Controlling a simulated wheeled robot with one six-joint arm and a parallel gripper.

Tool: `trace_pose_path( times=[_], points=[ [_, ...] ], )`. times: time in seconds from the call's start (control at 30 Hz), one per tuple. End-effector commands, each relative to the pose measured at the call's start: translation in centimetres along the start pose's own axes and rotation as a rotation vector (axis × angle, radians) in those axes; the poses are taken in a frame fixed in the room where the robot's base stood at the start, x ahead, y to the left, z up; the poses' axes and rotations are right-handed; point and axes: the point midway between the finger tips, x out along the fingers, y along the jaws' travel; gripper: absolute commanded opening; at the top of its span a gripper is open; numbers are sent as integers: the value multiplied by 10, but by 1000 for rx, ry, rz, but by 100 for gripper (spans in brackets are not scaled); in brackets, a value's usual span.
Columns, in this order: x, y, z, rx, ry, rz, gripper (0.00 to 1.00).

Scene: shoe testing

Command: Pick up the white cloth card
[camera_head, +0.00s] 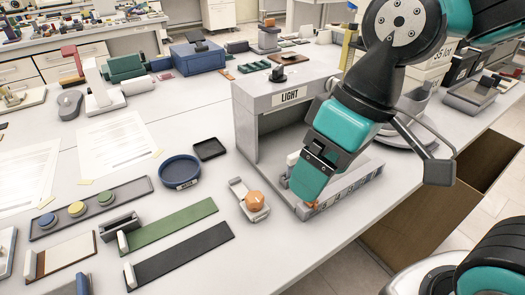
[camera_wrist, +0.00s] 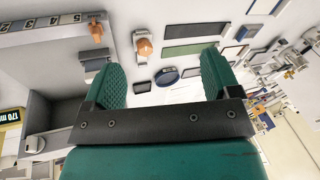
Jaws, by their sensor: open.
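My gripper (camera_head: 308,178) points down at the open front of the grey box marked LIGHT (camera_head: 290,97). In the wrist view my gripper (camera_wrist: 162,80) has its two green fingers wide apart with nothing between them. A small pale piece (camera_head: 293,158) stands inside the box beside the fingers, partly hidden. A grey block with a whitish top (camera_wrist: 95,54) shows near the left finger in the wrist view. I cannot tell for sure which of these is the white cloth card.
A numbered scale (camera_wrist: 40,24) runs along the box's front edge. A holder with an orange knob (camera_head: 254,201) stands left of the box. A blue round dish (camera_head: 180,171), a green strip (camera_head: 172,225) and a black strip (camera_head: 180,256) lie further left.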

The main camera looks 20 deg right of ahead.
Motion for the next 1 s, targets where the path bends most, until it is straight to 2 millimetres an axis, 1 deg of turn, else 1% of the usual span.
trace_pose_path(
  times=[0.03,0.07,0.1,0.2,0.3,0.4,0.47,0.57,0.8,0.9,1.0],
  points=[
    [-14,15,-16,44,-16,35,83],
    [-19,25,-27,66,-29,58,83],
    [-25,38,-42,94,-45,91,83],
    [-33,67,-76,161,-89,170,83],
    [-35,89,-102,212,-122,232,83],
    [-33,102,-116,245,-144,270,83],
    [-28,108,-119,256,-150,282,83],
    [-13,114,-116,262,-156,287,83],
    [39,129,-104,264,-156,285,83],
    [58,135,-101,264,-155,285,83],
    [73,139,-98,265,-153,285,83]
  ],
)
